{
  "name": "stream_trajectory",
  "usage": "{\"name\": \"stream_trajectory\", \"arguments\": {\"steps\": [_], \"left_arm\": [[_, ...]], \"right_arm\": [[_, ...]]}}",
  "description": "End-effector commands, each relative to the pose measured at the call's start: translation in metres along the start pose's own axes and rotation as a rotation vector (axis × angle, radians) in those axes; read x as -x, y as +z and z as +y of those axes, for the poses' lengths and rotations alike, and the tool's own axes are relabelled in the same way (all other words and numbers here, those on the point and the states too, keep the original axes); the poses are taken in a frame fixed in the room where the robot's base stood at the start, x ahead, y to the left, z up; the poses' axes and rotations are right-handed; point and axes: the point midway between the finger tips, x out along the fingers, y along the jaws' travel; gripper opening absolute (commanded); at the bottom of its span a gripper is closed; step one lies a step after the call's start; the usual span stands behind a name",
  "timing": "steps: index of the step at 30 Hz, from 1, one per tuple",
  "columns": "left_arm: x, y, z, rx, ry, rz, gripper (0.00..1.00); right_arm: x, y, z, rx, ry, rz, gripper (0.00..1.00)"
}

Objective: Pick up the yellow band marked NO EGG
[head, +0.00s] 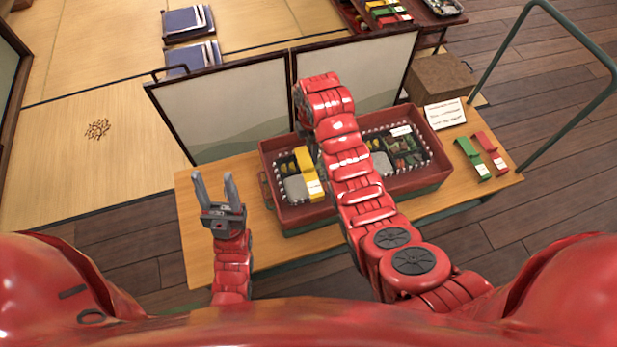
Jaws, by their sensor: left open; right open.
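A yellow band (306,165) with a white label at its near end is in the left part of the red crate, across or beside a lunch box (295,188). The label's writing is too small to read. My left gripper (213,177) is open and empty, fingers pointing away from me, over the left part of the table and left of the crate. My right arm reaches across the middle of the crate and past its far edge. Its gripper is not visible, and the arm hides the crate's middle.
The red crate (270,200) stands on a wooden table (262,247). A second lunch box (406,150) is in its right part. A green band (472,158), a red band (490,153) and a white card (445,114) are on the right. Framed screens (225,110) stand behind the crate.

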Motion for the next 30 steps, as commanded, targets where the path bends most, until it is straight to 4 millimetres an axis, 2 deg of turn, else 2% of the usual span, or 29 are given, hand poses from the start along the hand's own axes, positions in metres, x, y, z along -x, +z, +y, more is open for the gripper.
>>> {"name": "stream_trajectory", "arguments": {"steps": [4, 11, 21, 29, 30], "left_arm": [[-0.006, -0.001, 0.000, 0.000, 0.000, 0.003, 0.50], [-0.006, -0.001, 0.000, 0.000, 0.000, 0.002, 0.50], [-0.006, -0.001, 0.000, 0.000, 0.000, 0.002, 0.50], [-0.006, -0.001, 0.000, 0.000, 0.000, 0.002, 0.50], [-0.006, -0.001, 0.000, 0.000, 0.000, 0.002, 0.50]], "right_arm": [[-0.029, -0.001, -0.003, 0.001, -0.010, 0.000, 0.47], [-0.045, -0.002, -0.002, 0.001, -0.005, 0.000, 0.47], [-0.087, -0.005, -0.003, 0.002, -0.008, 0.000, 0.47], [-0.090, -0.005, -0.002, 0.002, -0.002, 0.000, 0.47], [-0.090, -0.005, -0.002, 0.002, -0.002, 0.000, 0.44]]}}
